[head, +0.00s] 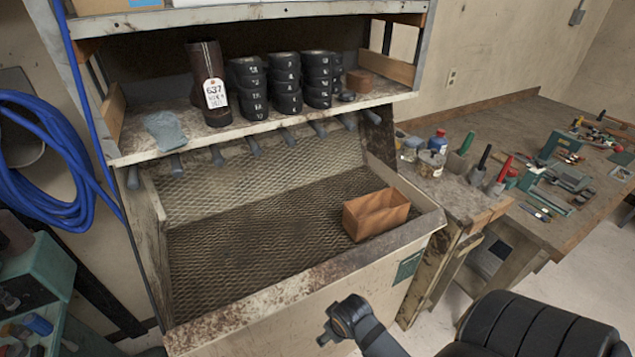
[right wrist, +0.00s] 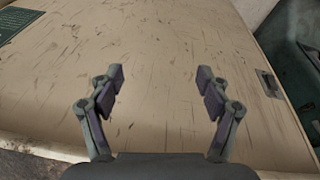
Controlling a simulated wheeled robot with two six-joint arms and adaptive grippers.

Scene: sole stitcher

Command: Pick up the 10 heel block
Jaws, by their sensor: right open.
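Black heel blocks stand in three stacks on the upper shelf, a left stack (head: 248,88), a middle stack (head: 286,84) and a right stack (head: 319,80). They carry small pale number marks, too small for me to tell surely which is the 10 heel block. In the right wrist view my right gripper (right wrist: 160,78) is open and empty, its two fingers spread in front of a pale, scratched wooden panel (right wrist: 165,45). It is well below the shelf and away from the blocks. My left gripper is not in view.
A tall brown boot (head: 206,75) with a tag 637 and a grey cloth (head: 166,131) share the shelf (head: 140,152). Tool handles hang below its edge. An open brown box (head: 378,214) sits in the mesh-floored bin (head: 255,300). A cluttered workbench (head: 480,135) stands right.

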